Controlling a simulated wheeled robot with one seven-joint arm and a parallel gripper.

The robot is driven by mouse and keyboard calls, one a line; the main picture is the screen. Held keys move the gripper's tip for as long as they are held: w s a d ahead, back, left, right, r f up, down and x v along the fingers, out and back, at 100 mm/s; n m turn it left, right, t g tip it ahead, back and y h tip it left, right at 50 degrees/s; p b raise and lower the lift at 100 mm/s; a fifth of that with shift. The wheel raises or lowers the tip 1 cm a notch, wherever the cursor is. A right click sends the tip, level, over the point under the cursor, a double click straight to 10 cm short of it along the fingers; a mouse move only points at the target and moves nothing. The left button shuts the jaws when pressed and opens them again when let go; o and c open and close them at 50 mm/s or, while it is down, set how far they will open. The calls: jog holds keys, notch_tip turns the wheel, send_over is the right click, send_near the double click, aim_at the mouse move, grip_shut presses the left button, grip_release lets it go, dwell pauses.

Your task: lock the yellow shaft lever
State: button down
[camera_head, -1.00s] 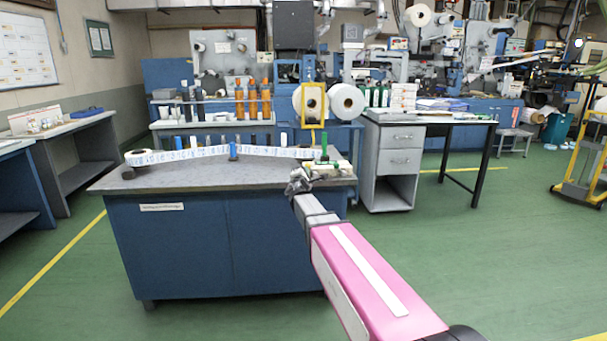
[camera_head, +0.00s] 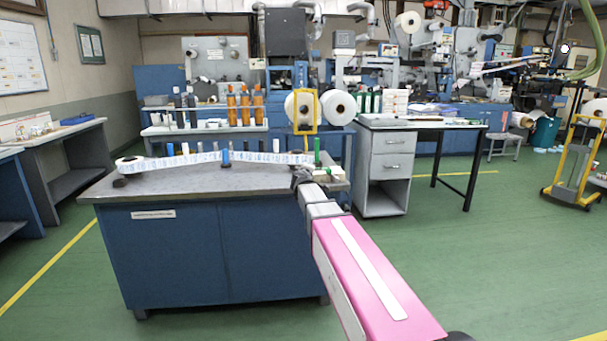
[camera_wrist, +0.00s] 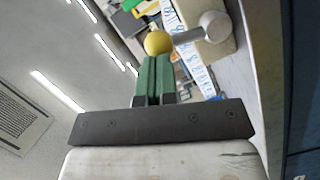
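The yellow knob (camera_wrist: 158,43) of the shaft lever shows in the wrist view, on a short metal arm that runs right to a silver round end (camera_wrist: 214,27). My gripper (camera_wrist: 152,62) has two green fingers close together, with only a thin dark line between them. Their tips are right at the near side of the knob; I cannot tell whether they touch it. Nothing shows between the fingers. In the head view my gripper (camera_head: 300,180) is at the right end of the workbench (camera_head: 200,184), and the lever is too small to make out there.
Behind are a yellow frame (camera_head: 293,112) and white rolls (camera_head: 338,104).

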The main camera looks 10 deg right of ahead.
jog(key=d+m, duration=0.2)
jog(key=shift+w+d+f+m+g+y, duration=0.1)
jog(key=shift+d+m+g+y, duration=0.05)
jog(key=shift+m+g+y, duration=0.2)
jog(key=shift+d, duration=0.15)
dwell(0.5)
jog(key=a+r+v, duration=0.1)
jog(key=r+v, duration=0.1)
jog(key=v, duration=1.1)
jog(key=shift+w+a, duration=0.4)
jog(key=shift+w, duration=0.05)
